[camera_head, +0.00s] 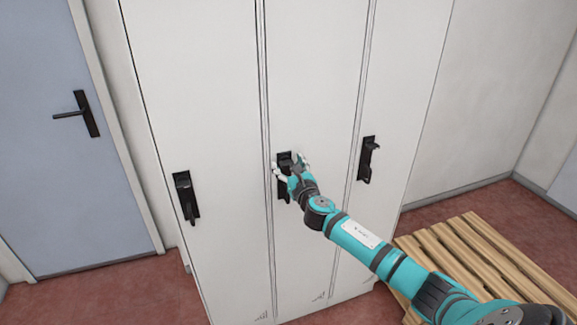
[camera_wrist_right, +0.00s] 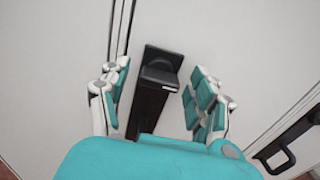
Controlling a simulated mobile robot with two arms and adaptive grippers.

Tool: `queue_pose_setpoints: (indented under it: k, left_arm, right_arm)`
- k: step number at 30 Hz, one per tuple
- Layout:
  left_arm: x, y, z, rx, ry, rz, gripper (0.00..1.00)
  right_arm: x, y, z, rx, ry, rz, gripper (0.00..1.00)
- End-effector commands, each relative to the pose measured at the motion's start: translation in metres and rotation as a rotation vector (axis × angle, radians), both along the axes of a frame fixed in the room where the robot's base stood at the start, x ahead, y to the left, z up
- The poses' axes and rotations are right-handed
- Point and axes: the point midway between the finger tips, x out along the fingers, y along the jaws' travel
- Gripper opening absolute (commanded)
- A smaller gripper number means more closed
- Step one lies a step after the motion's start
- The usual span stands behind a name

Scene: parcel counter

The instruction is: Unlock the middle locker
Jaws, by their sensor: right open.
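The middle locker (camera_head: 310,70) is a tall white door between two others. Its black handle (camera_head: 284,159) is partly hidden behind my right gripper (camera_head: 291,168). In the right wrist view the black handle (camera_wrist_right: 150,98) stands between the two teal and white fingers of my right gripper (camera_wrist_right: 158,95). The fingers are open, one on each side of the handle, with a gap showing to the right finger. The handle's lower end is hidden by the gripper's teal body. My left gripper is not in view.
The left locker's handle (camera_head: 186,197) and the right locker's handle (camera_head: 368,159) flank the middle one. A wooden pallet (camera_head: 470,245) lies on the red floor at the right, below my right arm. A blue-grey door (camera_head: 60,180) is at the left.

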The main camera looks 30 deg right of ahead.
Motion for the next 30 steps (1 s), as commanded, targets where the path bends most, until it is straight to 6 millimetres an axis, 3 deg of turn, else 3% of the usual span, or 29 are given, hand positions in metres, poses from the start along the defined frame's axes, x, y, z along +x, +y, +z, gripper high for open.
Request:
queue_pose_setpoints:
  k: [5,18,30]
  left_arm:
    - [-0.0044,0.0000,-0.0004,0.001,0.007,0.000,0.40]
    - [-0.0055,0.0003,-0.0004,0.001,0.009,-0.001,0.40]
    - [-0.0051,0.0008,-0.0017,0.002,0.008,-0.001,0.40]
  right_arm:
    - [-0.0001,0.0002,-0.0004,0.000,0.001,0.000,0.63]
    - [-0.0004,0.0002,-0.0005,0.000,0.001,0.000,0.08]
    - [-0.0005,0.0003,-0.0010,0.083,-0.019,0.000,0.08]
